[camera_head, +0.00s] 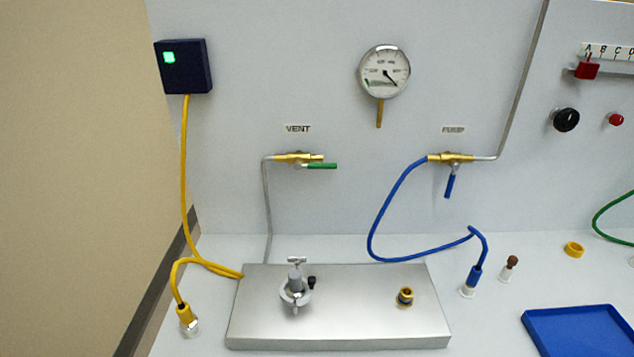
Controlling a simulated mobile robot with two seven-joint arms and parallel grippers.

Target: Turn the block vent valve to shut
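A brass valve under the VENT label (298,129) is on the back wall; its green lever (320,166) points right, in line with the valve body (296,157). A grey pipe (267,205) runs from it down to behind the metal block (350,325). On the block stand a silver T-handled fitting (296,280), a small black knob (312,283) beside it and a brass port (405,296). I cannot tell from labels which of these is the block vent valve. Neither of my grippers is in view.
A second brass valve (450,157) has its blue lever (450,186) pointing down. A blue hose (383,220) loops from it to an upright end (473,280). A gauge (384,72) hangs above. A yellow cable (185,180) is at left, a blue tray (580,330) at right.

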